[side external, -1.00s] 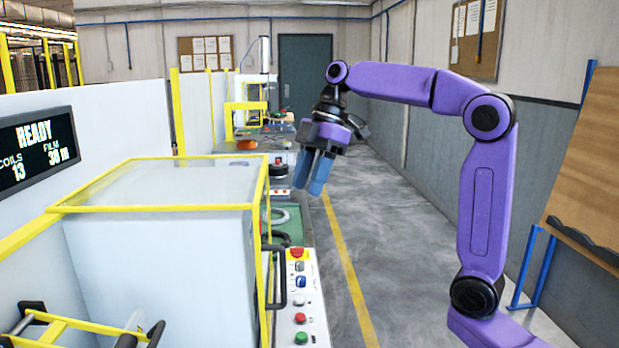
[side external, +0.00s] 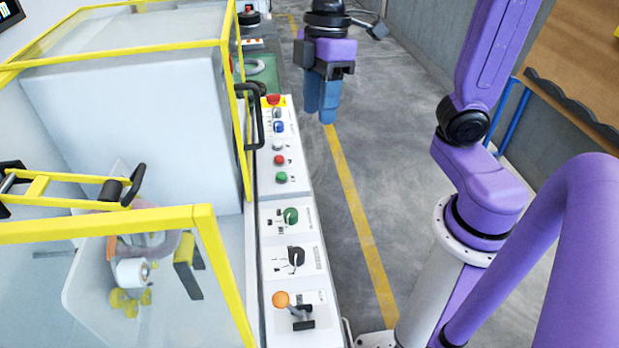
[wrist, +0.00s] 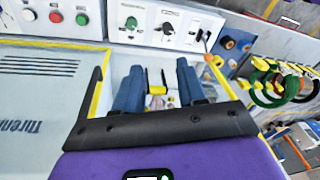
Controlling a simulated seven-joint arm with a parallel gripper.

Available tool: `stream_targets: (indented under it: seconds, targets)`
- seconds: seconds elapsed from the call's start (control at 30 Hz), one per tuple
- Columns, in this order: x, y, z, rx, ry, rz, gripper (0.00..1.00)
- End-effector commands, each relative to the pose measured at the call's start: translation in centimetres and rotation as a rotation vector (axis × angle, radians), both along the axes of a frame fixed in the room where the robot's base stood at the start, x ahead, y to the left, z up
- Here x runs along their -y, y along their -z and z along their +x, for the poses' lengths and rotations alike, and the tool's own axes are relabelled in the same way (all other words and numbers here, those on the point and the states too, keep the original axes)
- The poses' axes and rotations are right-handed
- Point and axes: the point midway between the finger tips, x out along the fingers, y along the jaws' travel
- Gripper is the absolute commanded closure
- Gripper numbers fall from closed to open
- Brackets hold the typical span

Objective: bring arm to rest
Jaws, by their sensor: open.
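My gripper (side external: 321,112) hangs over the grey floor to the right of the machine's control panel in the side external view, its blue fingers pointing down. It is empty, and nothing touches the fingers. In the wrist view my gripper (wrist: 158,80) shows two blue fingers apart, with a gap between them. My purple arm is partly cut off by the top of the side external view.
The control panel (side external: 292,220) carries buttons, knobs and an orange-topped lever (side external: 281,299). A yellow-framed clear guard (side external: 130,55) stands left of it. The floor (side external: 350,150) right of the panel is clear. Green and yellow looped straps (wrist: 270,88) show in the wrist view.

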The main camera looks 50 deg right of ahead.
Motion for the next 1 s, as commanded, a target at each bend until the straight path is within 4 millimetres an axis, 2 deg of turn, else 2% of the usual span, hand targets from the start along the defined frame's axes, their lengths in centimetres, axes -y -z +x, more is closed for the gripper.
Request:
stream_targets:
  seconds: [0.03,0.3,0.5,0.7,1.0]
  targets:
    - [0.0,1.0,-1.5,-0.005,0.002,-0.020,0.60]
    - [1.1,5.9,-8.6,0.013,0.045,-0.108,0.60]
    - [2.7,8.4,-12.0,0.037,0.061,-0.143,0.60]
    - [3.3,9.3,-13.2,0.048,0.067,-0.150,0.60]
    - [3.3,9.3,-13.2,0.048,0.069,-0.149,0.60]
